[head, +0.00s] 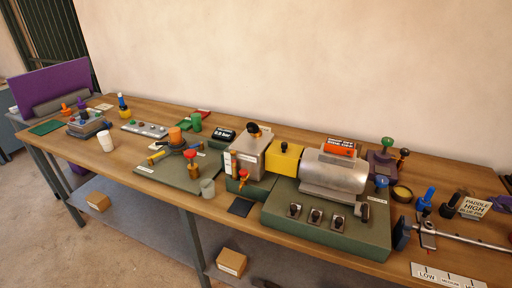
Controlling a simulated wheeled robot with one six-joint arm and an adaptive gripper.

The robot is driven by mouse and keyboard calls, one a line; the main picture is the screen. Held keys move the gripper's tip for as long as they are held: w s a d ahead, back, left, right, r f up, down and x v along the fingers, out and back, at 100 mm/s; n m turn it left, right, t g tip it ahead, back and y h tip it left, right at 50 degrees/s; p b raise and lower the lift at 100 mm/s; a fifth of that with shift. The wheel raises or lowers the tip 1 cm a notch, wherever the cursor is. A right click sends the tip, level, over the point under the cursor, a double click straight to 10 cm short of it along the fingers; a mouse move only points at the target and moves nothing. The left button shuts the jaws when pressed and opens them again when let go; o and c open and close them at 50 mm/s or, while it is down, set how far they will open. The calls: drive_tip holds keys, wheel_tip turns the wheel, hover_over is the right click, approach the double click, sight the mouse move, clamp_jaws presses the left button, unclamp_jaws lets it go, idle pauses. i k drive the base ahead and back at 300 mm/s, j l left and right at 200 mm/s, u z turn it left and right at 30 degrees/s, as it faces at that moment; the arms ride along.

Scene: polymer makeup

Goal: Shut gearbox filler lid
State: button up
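A beige-grey box housing (252,157), which looks like the gearbox, stands on the bench left of a yellow block (284,160). A black round knob (253,127) sits on its top, with a small pale piece beside it. I cannot tell at this size which piece is the filler lid or whether it is open. A silver motor-like cylinder (334,175) lies right of the yellow block on a green base (325,232). My gripper is not in view.
An orange sign (341,147) is on the cylinder. Blue-handled parts and a long rod (460,236) are at the right.

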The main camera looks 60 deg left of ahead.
sight(252, 127)
drive_tip(key=j+u, duration=0.1)
drive_tip(key=u, duration=0.3)
drive_tip(key=i+u, duration=0.1)
drive_tip(key=u, duration=0.25)
drive_tip(key=j+u, duration=0.15)
drive_tip(key=u, duration=0.25)
drive_tip(key=l+u, duration=0.1)
drive_tip(key=u, duration=0.35)
drive_tip(key=k, duration=0.15)
